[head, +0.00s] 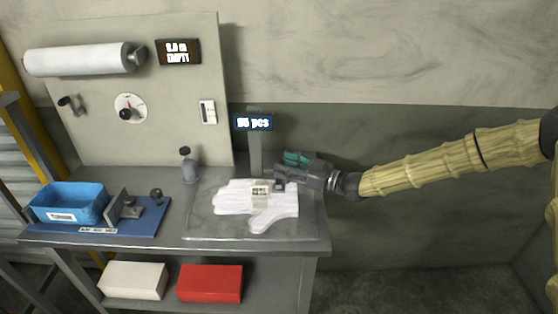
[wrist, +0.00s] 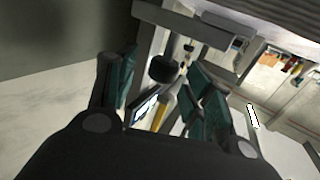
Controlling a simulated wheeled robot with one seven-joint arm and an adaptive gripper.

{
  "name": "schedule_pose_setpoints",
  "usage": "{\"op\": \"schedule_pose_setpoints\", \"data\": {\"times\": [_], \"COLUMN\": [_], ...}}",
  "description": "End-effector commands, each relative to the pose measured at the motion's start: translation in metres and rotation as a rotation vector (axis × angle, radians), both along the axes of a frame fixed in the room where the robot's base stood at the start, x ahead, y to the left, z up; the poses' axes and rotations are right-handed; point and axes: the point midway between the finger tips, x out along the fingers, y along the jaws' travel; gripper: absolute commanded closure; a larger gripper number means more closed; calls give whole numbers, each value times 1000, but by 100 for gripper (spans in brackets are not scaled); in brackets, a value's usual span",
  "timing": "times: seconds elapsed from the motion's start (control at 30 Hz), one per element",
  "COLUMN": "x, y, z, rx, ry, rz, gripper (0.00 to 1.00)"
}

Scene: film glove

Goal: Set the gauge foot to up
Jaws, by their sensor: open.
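I cannot tell for sure which part is the gauge foot. A small metal fixture with a black knob (head: 155,195) and an upright plate (head: 117,204) stands on a blue base (head: 95,229) at the left of the bench. A round dial (head: 130,107) with a black knob is on the back panel.
A blue bin (head: 68,204) is at the bench's left end. A grey bottle (head: 188,165) stands behind. A post with a "pcs" display (head: 254,123) rises behind the glove. A small beige block (head: 261,193) sits on the glove. White (head: 133,281) and red boxes (head: 210,284) are below.

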Motion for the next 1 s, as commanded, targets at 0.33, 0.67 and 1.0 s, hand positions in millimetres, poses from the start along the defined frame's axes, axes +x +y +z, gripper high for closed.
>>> {"op": "schedule_pose_setpoints", "data": {"times": [0.33,0.67,1.0], "x": [12,12,12], "y": [22,24,23], "z": [0,0,1], "rx": [0,0,0], "ry": [1,0,0], "rz": [-1,-1,-1], "gripper": [49,56,100]}}
